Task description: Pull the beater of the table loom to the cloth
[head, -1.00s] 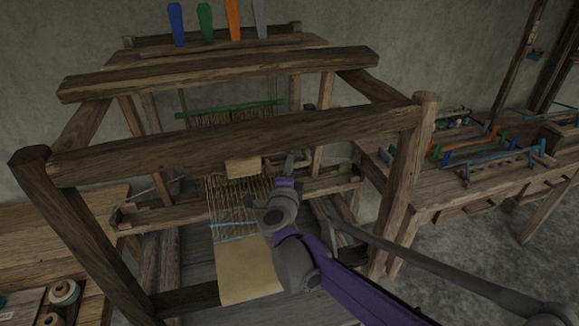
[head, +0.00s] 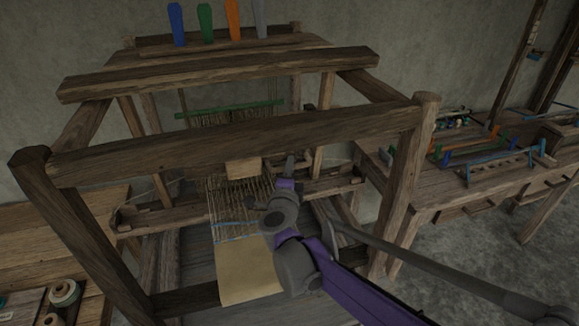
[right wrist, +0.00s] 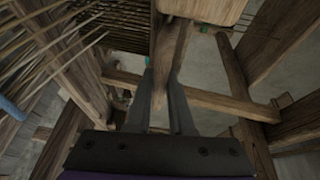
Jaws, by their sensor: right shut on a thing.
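The wooden loom (head: 240,135) stands in front of me. Its beater (head: 180,217) is a wooden bar across the warp, with a pale wood block (head: 243,168) at its middle. Warp threads (head: 232,200) run down to the tan cloth (head: 250,270), with a blue thread at the cloth's far edge. A gap of bare warp lies between beater and cloth. My right gripper (head: 289,168) is at the beater, just right of the block. In the right wrist view its fingers (right wrist: 165,95) are shut on the beater's wooden bar (right wrist: 168,45), below the block. My left gripper is not in view.
The loom's front top beam (head: 240,142) and right post (head: 400,180) stand close around my right arm. A side table (head: 470,170) with coloured tools is on the right. Spools (head: 63,292) lie on a table at the left.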

